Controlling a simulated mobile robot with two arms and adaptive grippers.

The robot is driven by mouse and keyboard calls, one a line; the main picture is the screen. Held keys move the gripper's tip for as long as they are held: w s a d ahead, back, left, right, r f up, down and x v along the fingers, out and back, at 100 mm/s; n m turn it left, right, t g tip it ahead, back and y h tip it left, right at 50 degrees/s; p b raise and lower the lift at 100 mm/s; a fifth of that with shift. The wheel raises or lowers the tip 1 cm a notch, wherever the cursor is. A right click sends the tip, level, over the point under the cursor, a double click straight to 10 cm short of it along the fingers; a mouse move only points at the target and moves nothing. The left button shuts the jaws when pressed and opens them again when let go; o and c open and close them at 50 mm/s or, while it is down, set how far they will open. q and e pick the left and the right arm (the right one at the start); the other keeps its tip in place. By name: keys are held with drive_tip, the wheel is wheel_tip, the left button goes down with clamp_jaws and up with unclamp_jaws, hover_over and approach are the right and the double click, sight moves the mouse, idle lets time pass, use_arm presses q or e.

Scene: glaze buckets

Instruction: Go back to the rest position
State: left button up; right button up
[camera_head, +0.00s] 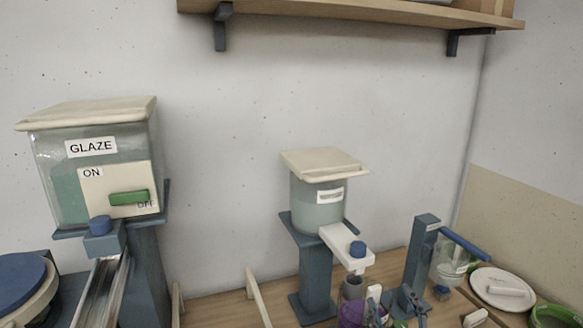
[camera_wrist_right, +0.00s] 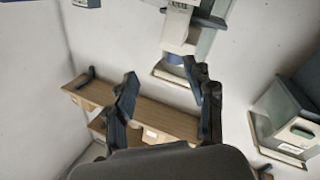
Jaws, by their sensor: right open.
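My right gripper (camera_wrist_right: 163,80) shows in the right wrist view with its two dark fingers wide apart. It is open, with nothing between the fingers. The wrist view is upside down, and the fingers point toward the wall area with the small dispenser (camera_wrist_right: 182,40) at the top and the shelf (camera_wrist_right: 165,118) below. In the head view, dark jointed shapes at the bottom right, among the table items, seem to be this gripper; they are too small to make out well. My left gripper does not show.
The large GLAZE tank (camera_head: 58,150) with its green lever (camera_head: 129,197) stands at left. The small lidded dispenser (camera_head: 317,212) is in the middle. A blue-grey stand (camera_head: 424,240) holds a clear jar (camera_head: 447,268) at right, near a white plate (camera_head: 487,274). A wall shelf (camera_head: 350,10) hangs above.

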drive_tip(key=s+d+f+m+g+h, duration=0.1)
drive_tip(key=s+d+f+m+g, duration=0.1)
drive_tip(key=s+f+g, duration=0.45)
drive_tip(key=s+d+f+m+g+h, duration=0.1)
drive_tip(key=s+f, duration=0.3)
drive_tip(key=f, duration=0.6)
drive_tip(key=s+f+g+y, duration=0.1)
drive_tip(key=s+f+g, duration=0.3)
drive_tip(key=s, duration=0.3)
drive_tip(key=s+f+g+y, duration=0.1)
drive_tip(key=s+f+g, duration=0.35)
drive_tip(key=s, duration=0.35)
wheel_tip(320, 180, down, 26)
drive_tip(key=s+a, duration=0.1)
drive_tip(key=s+d+f+g, duration=0.1)
drive_tip(key=s+d+f, duration=0.2)
drive_tip(key=s+f, duration=1.3)
drive_tip(key=shift+s+f+g, duration=0.3)
drive_tip(key=shift+s, duration=0.45)
